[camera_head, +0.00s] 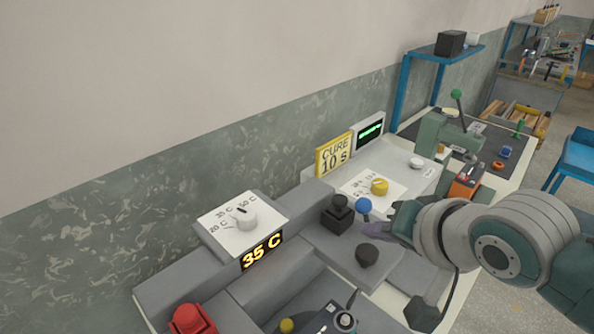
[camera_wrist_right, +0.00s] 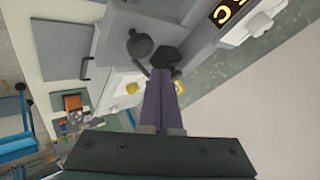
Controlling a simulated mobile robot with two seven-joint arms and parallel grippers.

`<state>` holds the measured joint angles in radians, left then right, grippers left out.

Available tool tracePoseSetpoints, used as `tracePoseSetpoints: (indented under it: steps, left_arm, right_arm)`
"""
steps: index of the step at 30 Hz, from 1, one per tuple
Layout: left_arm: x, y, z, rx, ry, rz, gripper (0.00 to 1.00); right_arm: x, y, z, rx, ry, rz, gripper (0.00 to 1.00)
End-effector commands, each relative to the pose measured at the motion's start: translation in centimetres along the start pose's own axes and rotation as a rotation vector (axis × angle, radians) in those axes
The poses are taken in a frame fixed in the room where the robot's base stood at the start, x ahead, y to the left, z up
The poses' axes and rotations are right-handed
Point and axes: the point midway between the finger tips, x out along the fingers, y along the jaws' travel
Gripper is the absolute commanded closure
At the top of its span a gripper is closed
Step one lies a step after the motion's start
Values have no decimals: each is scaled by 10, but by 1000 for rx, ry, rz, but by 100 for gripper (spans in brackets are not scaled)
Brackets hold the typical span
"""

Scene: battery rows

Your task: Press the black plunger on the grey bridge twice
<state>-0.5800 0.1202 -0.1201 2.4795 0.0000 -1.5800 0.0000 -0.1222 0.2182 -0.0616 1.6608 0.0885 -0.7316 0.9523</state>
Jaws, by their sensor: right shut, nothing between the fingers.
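The black plunger (camera_head: 367,254) is a dark round knob on a short stem, standing on the grey bridge (camera_head: 325,243) in the head view. It also shows in the right wrist view (camera_wrist_right: 140,45), left of a black block (camera_wrist_right: 170,57). My right gripper (camera_head: 374,231) comes in from the right in the head view. Its purple fingers are shut and empty, near the plunger and the black block. In the right wrist view the fingertips (camera_wrist_right: 159,75) appear below the plunger and block; I cannot tell whether they touch either. My left gripper is not in view.
A dial box (camera_head: 243,219) with a "35 C" display is at left. A yellow "CURE 10 S" sign (camera_head: 334,156) stands behind. A red part (camera_head: 191,320) is at the front left.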

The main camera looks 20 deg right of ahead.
Motion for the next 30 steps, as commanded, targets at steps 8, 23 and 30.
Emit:
tracePoseSetpoints:
  steps: [8, 23, 30]
  left_arm:
    - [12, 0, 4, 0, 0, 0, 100]
    - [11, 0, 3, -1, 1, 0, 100]
    - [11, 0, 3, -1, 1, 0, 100]
  right_arm:
    - [12, 8, 8, 1, 1, -2, 100]
    - [12, 8, 8, 1, 1, -1, 100]
    - [12, 8, 8, 0, 1, -1, 100]
